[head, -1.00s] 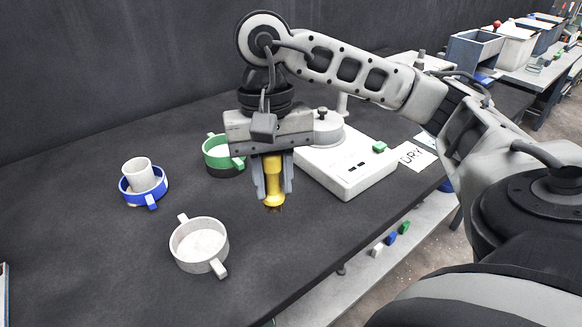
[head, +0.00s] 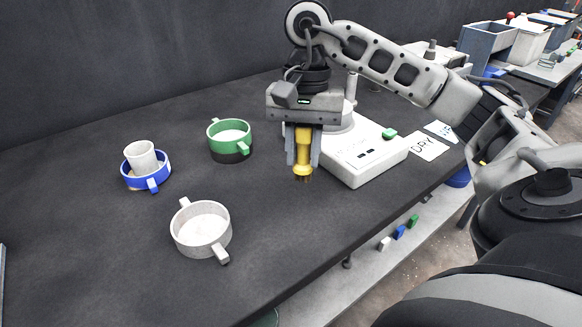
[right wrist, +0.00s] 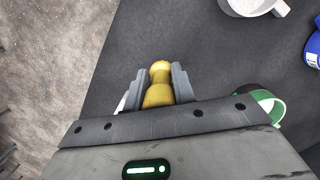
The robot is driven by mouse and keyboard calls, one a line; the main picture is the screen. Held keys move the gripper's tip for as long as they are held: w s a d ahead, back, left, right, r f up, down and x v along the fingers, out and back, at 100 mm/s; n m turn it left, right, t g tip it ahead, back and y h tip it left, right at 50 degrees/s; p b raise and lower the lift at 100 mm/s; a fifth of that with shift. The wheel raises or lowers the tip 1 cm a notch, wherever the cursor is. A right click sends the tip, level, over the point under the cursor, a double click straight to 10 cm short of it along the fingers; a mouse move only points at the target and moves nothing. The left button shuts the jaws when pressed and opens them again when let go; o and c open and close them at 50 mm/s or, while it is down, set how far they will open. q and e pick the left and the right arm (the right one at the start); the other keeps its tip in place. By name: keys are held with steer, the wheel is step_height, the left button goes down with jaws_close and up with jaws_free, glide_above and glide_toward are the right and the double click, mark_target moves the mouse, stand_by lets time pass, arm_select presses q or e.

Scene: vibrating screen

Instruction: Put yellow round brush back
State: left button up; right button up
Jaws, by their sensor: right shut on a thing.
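The yellow round brush (head: 304,150) is in my right gripper (head: 303,158), which is shut on it. The brush hangs upright with its dark bristles down, above the dark table in front of the white machine. In the right wrist view the yellow brush (right wrist: 159,84) sits between the two grey fingers of the right gripper (right wrist: 160,85). My left gripper is not in view.
A green pan (head: 230,139), a blue pan (head: 147,171) with a white cup (head: 141,156), and a white pan (head: 201,231) stand on the table (head: 110,270). The white machine (head: 362,160) is beside the gripper. A "DRY" card (head: 428,146) lies at the right edge.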

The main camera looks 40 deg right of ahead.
steer(key=shift+w+d+f+p, duration=0.15)
steer(key=shift+w+f, duration=0.45)
steer(key=shift+f, duration=0.65)
steer(key=shift+w+d+f+p, duration=0.15)
steer(key=shift+w+f, duration=0.4)
steer(key=shift+f, duration=0.75)
steer(key=shift+w+f+p, duration=0.15)
steer(key=shift+w+f, duration=0.45)
steer(key=shift+f, duration=0.65)
steer(key=shift+f, duration=0.2)
steer(key=o, duration=0.9)
steer(key=shift+r, duration=0.1)
steer(key=r, duration=0.4)
steer(key=d+r+p, duration=0.1)
steer(key=r, duration=0.3)
steer(key=w+r, duration=0.1)
steer(key=r, duration=0.3)
steer(key=shift+d+r, duration=0.1)
steer(key=shift+d, duration=0.1)
